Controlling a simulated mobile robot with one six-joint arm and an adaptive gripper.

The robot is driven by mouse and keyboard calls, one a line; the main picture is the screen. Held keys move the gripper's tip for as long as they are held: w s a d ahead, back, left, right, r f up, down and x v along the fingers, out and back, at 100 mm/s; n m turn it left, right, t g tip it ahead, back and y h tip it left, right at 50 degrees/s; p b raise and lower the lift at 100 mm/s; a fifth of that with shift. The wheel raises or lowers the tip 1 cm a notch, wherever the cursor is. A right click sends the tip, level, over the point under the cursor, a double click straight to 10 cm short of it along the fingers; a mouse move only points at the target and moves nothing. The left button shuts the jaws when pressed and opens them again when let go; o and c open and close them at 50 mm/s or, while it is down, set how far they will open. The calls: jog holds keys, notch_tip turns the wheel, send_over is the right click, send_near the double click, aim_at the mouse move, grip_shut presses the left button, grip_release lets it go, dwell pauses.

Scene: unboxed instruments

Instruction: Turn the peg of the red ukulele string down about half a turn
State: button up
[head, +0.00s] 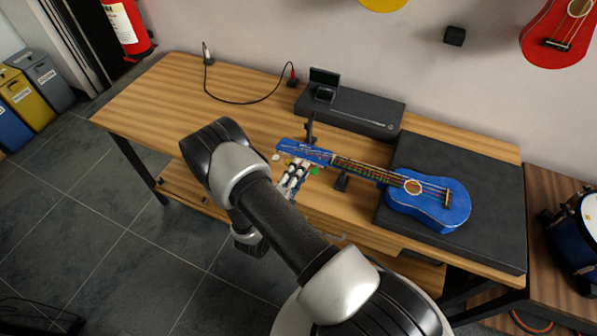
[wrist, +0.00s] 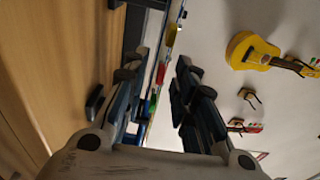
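The blue ukulele (head: 430,201) lies with its body on a dark pad and its headstock (head: 303,151) toward the left. My gripper (head: 293,176) is at the near side of the headstock. In the wrist view, the red peg (wrist: 160,74) shows in the gap between the two fingers of my gripper (wrist: 158,72). The fingers are apart, with space visible on both sides of the peg. A yellow peg (wrist: 171,34) is beyond it and a green peg (wrist: 152,104) is nearer the palm. The red string itself cannot be made out.
A neck support (head: 342,181) stands under the neck. The dark pad (head: 490,180) covers the table's right part. A black case (head: 365,116) with a small device (head: 323,86) lies behind. A cable (head: 240,101) crosses the back left. The wooden table (head: 160,105) is clear at left.

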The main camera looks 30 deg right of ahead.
jog(key=shift+w+d, duration=0.15)
grip_shut()
dwell(0.5)
